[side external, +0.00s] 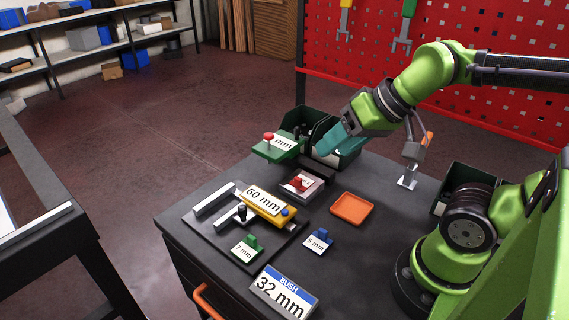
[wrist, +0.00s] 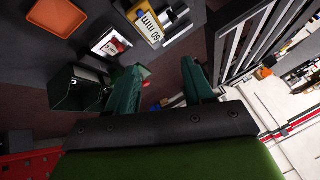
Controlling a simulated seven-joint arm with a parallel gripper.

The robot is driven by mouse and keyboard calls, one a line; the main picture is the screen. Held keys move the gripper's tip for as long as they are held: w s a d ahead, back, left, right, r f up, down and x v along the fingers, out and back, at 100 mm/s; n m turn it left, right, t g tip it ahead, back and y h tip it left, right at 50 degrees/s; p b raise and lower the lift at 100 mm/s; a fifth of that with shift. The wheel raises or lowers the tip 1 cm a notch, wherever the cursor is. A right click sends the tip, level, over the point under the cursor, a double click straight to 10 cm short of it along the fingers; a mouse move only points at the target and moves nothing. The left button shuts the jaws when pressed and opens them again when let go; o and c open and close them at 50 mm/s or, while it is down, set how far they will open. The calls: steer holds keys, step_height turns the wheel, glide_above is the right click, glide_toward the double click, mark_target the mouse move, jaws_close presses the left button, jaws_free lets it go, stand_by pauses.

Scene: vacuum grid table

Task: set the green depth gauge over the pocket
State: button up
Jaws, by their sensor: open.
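A green gauge (side external: 273,151) with a red knob and a white "mm" label shows in the side view at the table's far edge, beside a dark green bin. I cannot tell what supports it. My gripper (side external: 328,138) is just right of it, above the bin. In the wrist view the teal fingers (wrist: 161,72) are spread, with no object clearly between them; a red knob (wrist: 146,72) shows just past the left finger. A smaller green-handled piece (side external: 247,247) marked "7 mm" lies at the front. I cannot make out which recess is the pocket.
A yellow "60 mm" piece (side external: 261,204) with a blue knob lies across a fixture with grey bars (side external: 214,199). Nearby are a red-topped block (side external: 301,184), orange tray (side external: 352,207), blue "5 mm" piece (side external: 319,240) and "BUSH 32 mm" sign (side external: 284,292). The dark green bin (wrist: 66,90) is close.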

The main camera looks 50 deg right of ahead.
stand_by(0.3)
steer(key=shift+c, duration=0.8)
steer(key=r+m+g+h, duration=0.2)
steer(key=m+g, duration=0.3)
steer(key=g, duration=0.2)
glide_above(297, 127)
step_height(297, 127, down, 16)
steer(key=shift+f, duration=0.25)
jaws_close()
